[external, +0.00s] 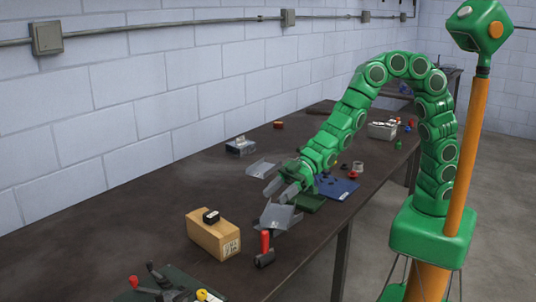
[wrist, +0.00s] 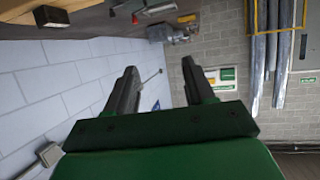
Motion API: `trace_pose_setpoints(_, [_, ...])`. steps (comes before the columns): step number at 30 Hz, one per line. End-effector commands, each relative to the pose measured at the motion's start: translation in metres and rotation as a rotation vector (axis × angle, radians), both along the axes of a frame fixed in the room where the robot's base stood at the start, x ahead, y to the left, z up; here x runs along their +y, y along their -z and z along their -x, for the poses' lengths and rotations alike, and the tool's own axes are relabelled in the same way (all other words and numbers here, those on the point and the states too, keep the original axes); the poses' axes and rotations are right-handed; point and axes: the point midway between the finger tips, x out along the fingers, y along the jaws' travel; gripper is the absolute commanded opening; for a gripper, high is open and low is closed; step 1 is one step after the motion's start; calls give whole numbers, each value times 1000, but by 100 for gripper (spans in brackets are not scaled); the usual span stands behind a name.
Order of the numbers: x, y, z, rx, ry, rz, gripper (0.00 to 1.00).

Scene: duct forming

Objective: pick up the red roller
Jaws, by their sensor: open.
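The red roller (external: 265,243) is near the front edge of the dark table in the external view. Its red handle points up and its dark roller end (external: 264,259) is at the bottom. My gripper (external: 276,192) is over the table, farther back than the roller and apart from it, near bent grey metal pieces. In the wrist view my gripper (wrist: 159,68) has its two fingers spread with nothing held between them. The roller does not show clearly in the wrist view.
A cardboard box (external: 213,236) with a small black item on top stands left of the roller. Another metal piece (external: 261,169) and a blue mat (external: 338,188) are nearby. The left part of the table is mostly clear.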

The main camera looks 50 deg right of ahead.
Motion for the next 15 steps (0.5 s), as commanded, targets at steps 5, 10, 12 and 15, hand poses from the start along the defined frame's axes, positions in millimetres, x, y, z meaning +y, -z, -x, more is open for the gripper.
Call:
trace_pose_setpoints(5, [-1,50,1,4,-1,8,53])
trace_pose_setpoints(10, [-1,94,0,3,-1,7,53])
trace_pose_setpoints(12, [-1,109,0,2,-1,5,53])
trace_pose_setpoints(15, [0,122,1,0,-1,3,53])
